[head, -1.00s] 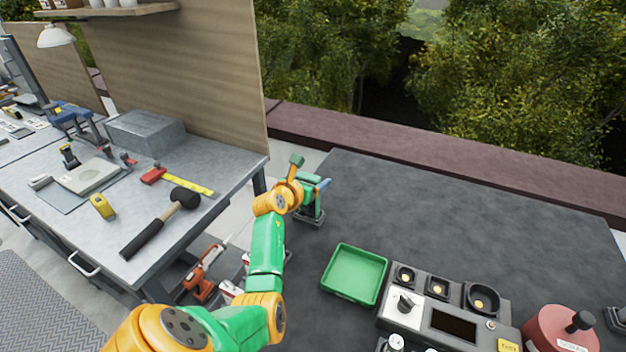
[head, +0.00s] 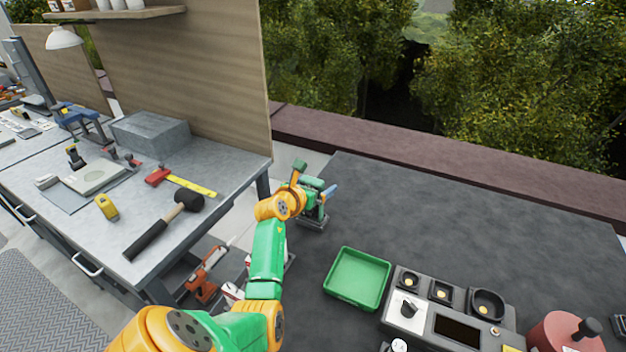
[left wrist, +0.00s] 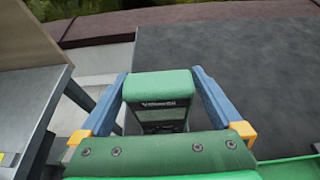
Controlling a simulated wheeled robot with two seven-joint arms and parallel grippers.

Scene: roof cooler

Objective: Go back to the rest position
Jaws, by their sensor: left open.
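My left arm reaches in from the bottom left of the head view. Its gripper (head: 330,192) is at the left edge of the dark table (head: 450,215). In the left wrist view the two blue fingers of this gripper (left wrist: 160,73) are spread. A green-topped device (left wrist: 158,86) with a dark body shows between them, with room on both sides. In the head view its dark base (head: 314,223) shows under the gripper. I cannot tell its height relative to the fingertips. My right gripper is not in view.
A green tray (head: 357,279), a grey control unit (head: 455,325) and a red round container (head: 565,333) are on the dark table. Its far part is clear. A grey workbench (head: 75,215) with a mallet (head: 165,224) stands at left, a gap apart.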

